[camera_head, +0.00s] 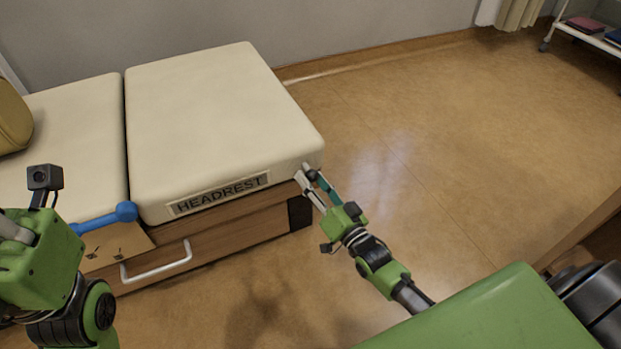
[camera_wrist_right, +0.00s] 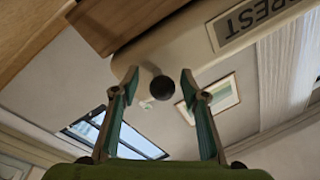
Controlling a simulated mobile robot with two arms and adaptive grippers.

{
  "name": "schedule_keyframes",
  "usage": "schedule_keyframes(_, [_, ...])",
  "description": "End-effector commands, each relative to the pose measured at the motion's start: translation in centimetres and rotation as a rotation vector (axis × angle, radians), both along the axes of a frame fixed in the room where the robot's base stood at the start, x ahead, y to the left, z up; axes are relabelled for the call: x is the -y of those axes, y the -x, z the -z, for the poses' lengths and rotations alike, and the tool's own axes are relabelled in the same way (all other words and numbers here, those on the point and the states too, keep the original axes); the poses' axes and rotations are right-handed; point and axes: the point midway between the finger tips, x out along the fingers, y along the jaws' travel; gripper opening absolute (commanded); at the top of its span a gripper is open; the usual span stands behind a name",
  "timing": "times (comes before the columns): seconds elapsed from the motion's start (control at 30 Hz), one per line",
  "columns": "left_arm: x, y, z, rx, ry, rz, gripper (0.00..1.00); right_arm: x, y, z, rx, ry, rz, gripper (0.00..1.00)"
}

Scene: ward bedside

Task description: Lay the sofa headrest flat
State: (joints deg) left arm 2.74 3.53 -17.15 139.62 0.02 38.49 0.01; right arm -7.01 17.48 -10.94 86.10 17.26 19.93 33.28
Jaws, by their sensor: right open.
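The cream sofa headrest (camera_head: 215,110), labelled HEADREST, lies beside the cream seat section (camera_head: 85,130). Its front edge runs roughly parallel to the wooden base (camera_head: 225,235); I cannot tell whether a slight tilt remains. My right gripper (camera_head: 309,172) is open at its near right corner. In the right wrist view, the spread fingers (camera_wrist_right: 158,82) point at the headrest's edge (camera_wrist_right: 190,45), with a dark round knob (camera_wrist_right: 162,88) showing between them.
A white handle (camera_head: 157,265) sits on the wooden front below the headrest. A wall (camera_head: 330,30) stands behind. The floor (camera_head: 450,130) to the right is clear. A white trolley (camera_head: 590,35) is at the far right. A tan cushion (camera_head: 12,120) lies on the seat.

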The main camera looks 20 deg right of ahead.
Motion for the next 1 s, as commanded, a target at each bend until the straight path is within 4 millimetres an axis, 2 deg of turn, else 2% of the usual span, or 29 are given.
schedule_keyframes(0.3, [0.0, 0.1, 0.0, 0.002, 0.0, 0.0, 0.0, 1.0, 6.2, 0.9, -0.007, 0.001, -0.001, 0.41])
schedule_keyframes(0.5, [0.0, 0.1, 0.0, 0.002, 0.0, 0.0, 0.0, 1.5, 9.4, 1.2, -0.006, 0.001, 0.0, 0.41])
schedule_keyframes(0.7, [0.0, 0.1, 0.0, 0.002, 0.0, 0.0, 0.0, 1.7, 10.7, 1.3, -0.004, 0.001, 0.001, 0.41])
schedule_keyframes(1.0, [0.0, 0.1, 0.0, 0.002, 0.0, 0.0, 0.0, 1.7, 10.7, 1.2, -0.004, 0.001, 0.0, 0.41])
